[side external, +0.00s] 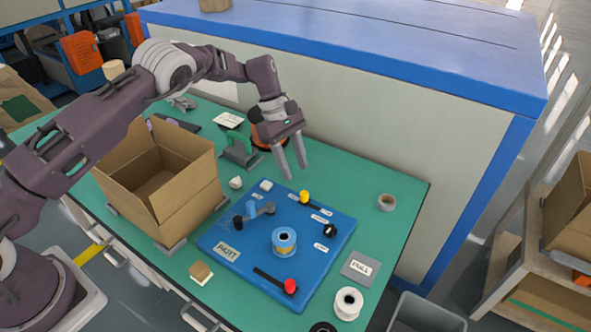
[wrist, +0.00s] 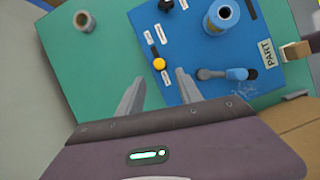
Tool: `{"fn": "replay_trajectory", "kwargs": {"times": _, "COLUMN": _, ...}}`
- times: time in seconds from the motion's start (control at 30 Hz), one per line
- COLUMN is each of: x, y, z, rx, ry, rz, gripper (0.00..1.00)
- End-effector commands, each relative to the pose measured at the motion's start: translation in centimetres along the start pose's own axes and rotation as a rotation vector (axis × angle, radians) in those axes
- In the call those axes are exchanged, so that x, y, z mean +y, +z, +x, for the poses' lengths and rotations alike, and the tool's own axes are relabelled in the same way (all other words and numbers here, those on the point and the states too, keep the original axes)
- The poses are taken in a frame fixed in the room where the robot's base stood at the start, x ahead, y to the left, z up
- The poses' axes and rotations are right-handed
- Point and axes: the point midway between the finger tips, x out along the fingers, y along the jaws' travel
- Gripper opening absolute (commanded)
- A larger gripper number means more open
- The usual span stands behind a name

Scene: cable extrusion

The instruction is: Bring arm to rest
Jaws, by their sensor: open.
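My gripper (side external: 292,163) is open and empty. It hangs above the back edge of the blue board (side external: 330,259), with its fingers pointing down. In the wrist view the two fingers (wrist: 160,92) are spread apart with nothing between them. The blue board lies on the green table (side external: 405,212) and also fills the upper right of the wrist view (wrist: 188,48). It carries a yellow knob (side external: 304,197), a blue spool (side external: 284,240), a red knob (side external: 290,286), a black knob (side external: 330,230) and a blue-and-black lever part (side external: 254,211).
An open cardboard box (side external: 160,180) stands at the table's left. A tape roll (side external: 386,203) lies at right. A white spool (side external: 347,303) and a grey plate (side external: 360,268) sit near the front. A green tool (side external: 240,150) lies behind. A cabinet (side external: 400,110) rises along the back.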

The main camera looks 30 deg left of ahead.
Motion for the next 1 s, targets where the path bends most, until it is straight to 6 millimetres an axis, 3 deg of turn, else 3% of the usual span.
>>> {"fn": "replay_trajectory", "kwargs": {"times": 0.1, "x": 0.0, "y": 0.1, "z": -0.2, "rx": 0.001, "ry": 0.002, "rz": 0.003, "gripper": 0.42}}
{"fn": "replay_trajectory", "kwargs": {"times": 0.17, "x": 0.0, "y": 0.4, "z": -1.6, "rx": 0.006, "ry": 0.015, "rz": 0.022, "gripper": 0.42}}
{"fn": "replay_trajectory", "kwargs": {"times": 0.27, "x": -1.0, "y": 2.0, "z": -7.4, "rx": 0.033, "ry": 0.063, "rz": 0.111, "gripper": 0.42}}
{"fn": "replay_trajectory", "kwargs": {"times": 0.33, "x": -3.0, "y": 3.9, "z": -12.5, "rx": 0.065, "ry": 0.100, "rz": 0.217, "gripper": 0.42}}
{"fn": "replay_trajectory", "kwargs": {"times": 0.4, "x": -6.1, "y": 5.8, "z": -17.2, "rx": 0.106, "ry": 0.133, "rz": 0.340, "gripper": 0.42}}
{"fn": "replay_trajectory", "kwargs": {"times": 0.47, "x": -9.5, "y": 7.5, "z": -20.6, "rx": 0.148, "ry": 0.156, "rz": 0.455, "gripper": 0.42}}
{"fn": "replay_trajectory", "kwargs": {"times": 0.5, "x": -12.0, "y": 8.6, "z": -22.6, "rx": 0.180, "ry": 0.169, "rz": 0.537, "gripper": 0.42}}
{"fn": "replay_trajectory", "kwargs": {"times": 0.6, "x": -19.1, "y": 11.0, "z": -25.9, "rx": 0.279, "ry": 0.188, "rz": 0.753, "gripper": 0.42}}
{"fn": "replay_trajectory", "kwargs": {"times": 0.7, "x": -26.5, "y": 12.4, "z": -26.9, "rx": 0.404, "ry": 0.183, "rz": 0.976, "gripper": 0.42}}
{"fn": "replay_trajectory", "kwargs": {"times": 0.8, "x": -32.9, "y": 12.6, "z": -26.0, "rx": 0.536, "ry": 0.154, "rz": 1.171, "gripper": 0.42}}
{"fn": "replay_trajectory", "kwargs": {"times": 0.9, "x": -37.1, "y": 12.1, "z": -24.6, "rx": 0.647, "ry": 0.115, "rz": 1.311, "gripper": 0.42}}
{"fn": "replay_trajectory", "kwargs": {"times": 1.0, "x": -39.2, "y": 11.6, "z": -23.4, "rx": 0.715, "ry": 0.082, "rz": 1.390, "gripper": 0.42}}
